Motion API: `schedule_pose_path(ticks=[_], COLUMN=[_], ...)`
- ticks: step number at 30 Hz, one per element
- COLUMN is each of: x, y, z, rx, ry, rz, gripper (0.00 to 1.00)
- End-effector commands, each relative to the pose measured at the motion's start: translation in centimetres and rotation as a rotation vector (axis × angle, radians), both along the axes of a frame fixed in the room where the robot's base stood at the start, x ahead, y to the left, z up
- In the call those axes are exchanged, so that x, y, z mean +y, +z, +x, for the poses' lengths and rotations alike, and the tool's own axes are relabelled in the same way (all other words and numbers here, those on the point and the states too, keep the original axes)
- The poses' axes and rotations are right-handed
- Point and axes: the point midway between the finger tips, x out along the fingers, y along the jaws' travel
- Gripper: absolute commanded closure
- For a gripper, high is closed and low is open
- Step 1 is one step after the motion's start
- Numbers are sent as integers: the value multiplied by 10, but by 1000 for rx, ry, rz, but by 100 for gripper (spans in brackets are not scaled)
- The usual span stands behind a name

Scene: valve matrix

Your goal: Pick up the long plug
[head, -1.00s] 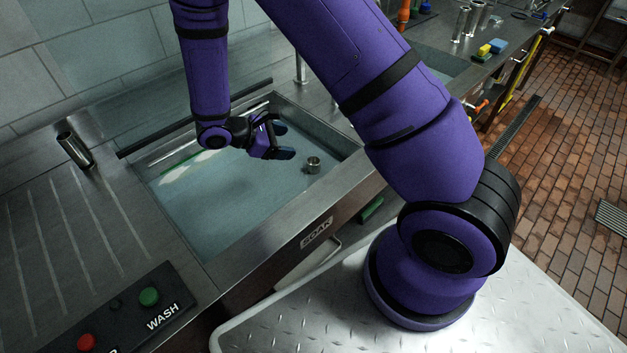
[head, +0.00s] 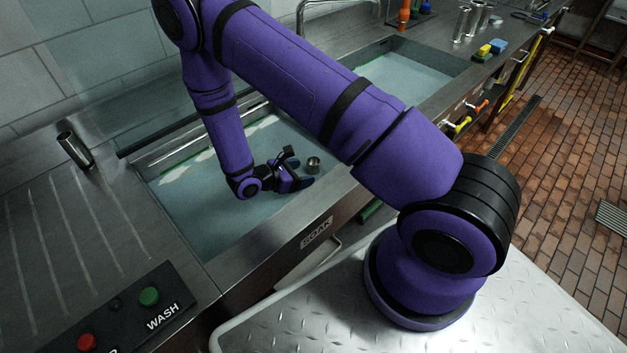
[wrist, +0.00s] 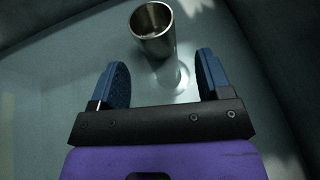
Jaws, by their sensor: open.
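A hollow metal tube, by its look the long plug (head: 313,162), stands in the water-filled soak sink (head: 210,215). In the wrist view, the long plug (wrist: 152,32) shows its open round top and its shiny side, ahead of the gap between my fingers. My gripper (head: 298,167) is low over the sink, just left of the plug in the head view. In the wrist view, my gripper (wrist: 162,72) has its two blue fingers spread apart with nothing between them. The plug's lower end is blurred by the water.
A metal tube (head: 75,150) is on the ribbed drainboard at left. A control box (head: 135,310) with red and green buttons sits at the front left. A second sink (head: 400,68), a tap (head: 325,8) and several small items are farther back. The sink's front rim (head: 290,225) is close by.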

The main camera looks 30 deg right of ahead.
Motion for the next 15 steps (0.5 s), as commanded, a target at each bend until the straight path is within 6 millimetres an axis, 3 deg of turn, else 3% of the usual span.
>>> schedule_pose_path(ticks=[15], x=[-47], y=[-23], z=[1], rx=[1], ry=[0], rz=[1], gripper=[29])
